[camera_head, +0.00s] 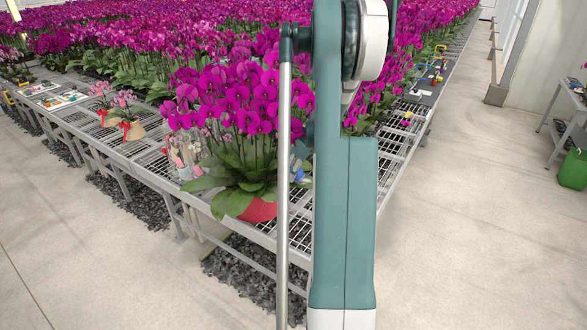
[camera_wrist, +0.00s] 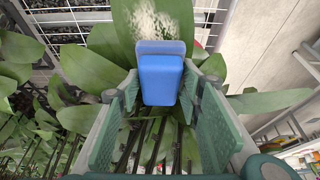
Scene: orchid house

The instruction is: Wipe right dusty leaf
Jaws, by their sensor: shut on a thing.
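In the wrist view, my gripper (camera_wrist: 160,92) is shut on a blue sponge-like block (camera_wrist: 162,80), which sticks out past the fingertips. A broad green leaf with a pale speckled patch of dust (camera_wrist: 154,20) lies just beyond the block's far end. The block overlaps the leaf in the picture; whether they touch I cannot tell. In the head view, the potted orchid (camera_head: 235,105) with magenta flowers stands in a red pot (camera_head: 258,211) at the bench corner. The blue block (camera_head: 297,174) shows small at its right side, partly behind my arm. The dusty leaf is not clear there.
Other green leaves (camera_wrist: 88,75) and several stems crowd around my fingers. The wire-mesh bench (camera_head: 150,165) holds small wrapped plants (camera_head: 130,128) on the left and many more orchids behind. The aisle floor (camera_head: 470,220) at right is clear.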

